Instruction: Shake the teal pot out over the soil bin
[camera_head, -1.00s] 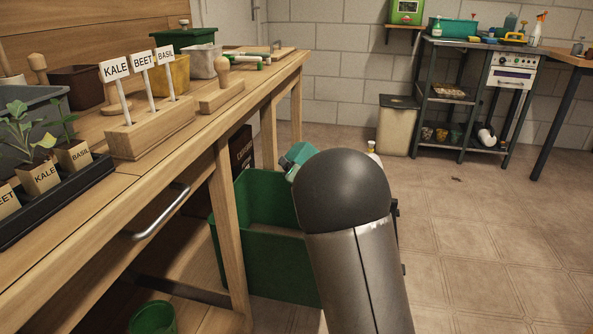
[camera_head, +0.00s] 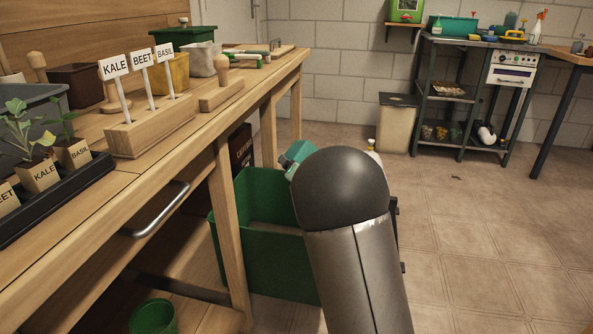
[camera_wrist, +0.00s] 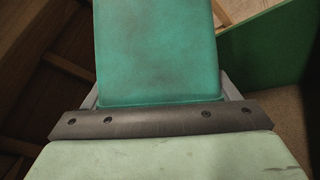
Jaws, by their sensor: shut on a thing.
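The teal pot (camera_wrist: 158,50) fills the upper middle of the wrist view, held between the grey fingers of my gripper (camera_wrist: 160,98). The green soil bin (camera_head: 268,268) stands on the floor beside the bench, with brown soil inside. Its green wall also shows at the upper right of the wrist view (camera_wrist: 268,42). I cannot see whether anything is left inside the pot.
The wooden bench (camera_head: 205,125) runs along the left, its legs close to the bin. It bears a seedling tray (camera_head: 70,205) and a block with KALE, BEET and BASIL labels (camera_head: 150,133). The floor (camera_head: 480,240) to the right is clear.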

